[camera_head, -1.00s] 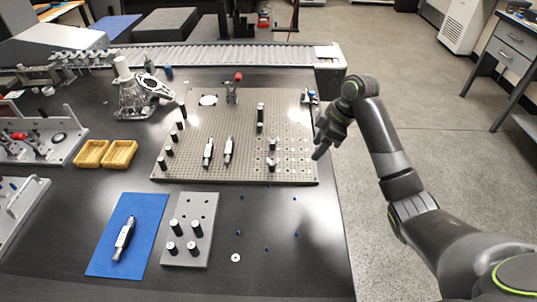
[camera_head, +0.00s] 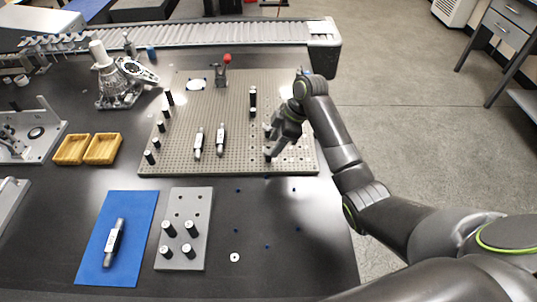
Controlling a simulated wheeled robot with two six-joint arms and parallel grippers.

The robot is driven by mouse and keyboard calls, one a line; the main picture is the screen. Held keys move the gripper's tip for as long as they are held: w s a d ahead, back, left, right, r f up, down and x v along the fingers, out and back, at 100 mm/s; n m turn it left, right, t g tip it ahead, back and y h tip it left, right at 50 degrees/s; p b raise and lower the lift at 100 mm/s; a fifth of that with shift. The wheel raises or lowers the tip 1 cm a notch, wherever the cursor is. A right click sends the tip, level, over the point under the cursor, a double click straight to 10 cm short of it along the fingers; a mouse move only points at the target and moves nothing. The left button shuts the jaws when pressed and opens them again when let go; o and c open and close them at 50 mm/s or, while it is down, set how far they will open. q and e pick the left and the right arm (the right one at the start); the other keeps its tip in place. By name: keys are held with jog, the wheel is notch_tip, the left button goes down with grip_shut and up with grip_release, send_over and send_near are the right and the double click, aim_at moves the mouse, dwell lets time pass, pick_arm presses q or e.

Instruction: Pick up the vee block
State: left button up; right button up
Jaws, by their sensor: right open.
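I cannot make out a clear vee block in the head view. Small posts with pale tops, one of them a post (camera_head: 267,153), stand at the right part of the perforated fixture plate (camera_head: 235,166). My right gripper (camera_head: 278,138) is open over this part of the plate, close beside these posts. Its dark fingers overlap them in the picture, so I cannot tell whether they touch. My left gripper is not in view.

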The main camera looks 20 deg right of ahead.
aim_at(269, 152)
jog(key=shift+w+x, duration=0.15)
jog(key=shift+x, duration=1.35)
jog(key=shift+w+x, duration=0.15)
jog(key=shift+x, duration=1.3)
jog(key=shift+c, duration=0.2)
grip_shut()
